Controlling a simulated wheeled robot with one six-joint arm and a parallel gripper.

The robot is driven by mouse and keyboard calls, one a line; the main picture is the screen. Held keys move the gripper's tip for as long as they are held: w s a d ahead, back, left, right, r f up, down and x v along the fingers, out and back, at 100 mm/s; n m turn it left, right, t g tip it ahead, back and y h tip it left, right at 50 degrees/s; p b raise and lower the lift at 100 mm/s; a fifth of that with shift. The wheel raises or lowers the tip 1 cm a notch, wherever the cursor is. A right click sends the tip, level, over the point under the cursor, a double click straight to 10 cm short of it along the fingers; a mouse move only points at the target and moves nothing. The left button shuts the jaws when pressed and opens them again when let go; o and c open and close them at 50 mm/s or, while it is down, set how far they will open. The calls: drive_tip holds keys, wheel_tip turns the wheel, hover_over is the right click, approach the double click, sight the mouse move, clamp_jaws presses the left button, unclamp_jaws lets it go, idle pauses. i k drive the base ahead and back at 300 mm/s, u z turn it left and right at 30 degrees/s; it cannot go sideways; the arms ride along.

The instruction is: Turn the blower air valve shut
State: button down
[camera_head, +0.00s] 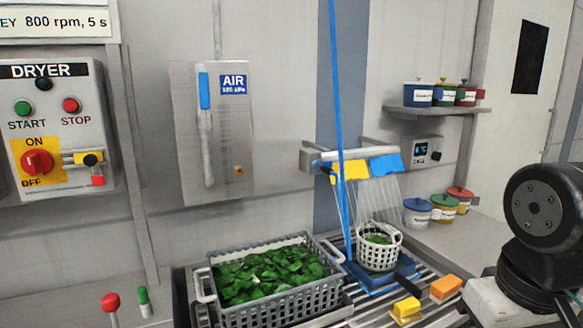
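A grey wall panel (223,125) with a blue AIR sign (233,85) hangs left of the middle. On its left side is an upright grey lever-like part (207,150) with a blue upper end (204,91). A small brass-coloured fitting (239,170) sits low on its right side. I cannot tell for sure which of these is the valve. Nothing touches the panel. A black joint and pale link of my arm show at the right edge, far from the panel. My gripper is not in view.
A crate of greens (325,290) stands below the panel. Right of it are a white basket (377,257) and a thin blue upright line (341,150). A dryer control box (50,130) is at left. A shelf (435,111) with jars is at right. Space before the panel is clear.

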sight(203, 78)
drive_tip(key=z, duration=0.05)
drive_tip(key=k, duration=0.6)
drive_tip(key=u, duration=0.6)
drive_tip(key=i, duration=0.55)
drive_tip(key=u, duration=0.35)
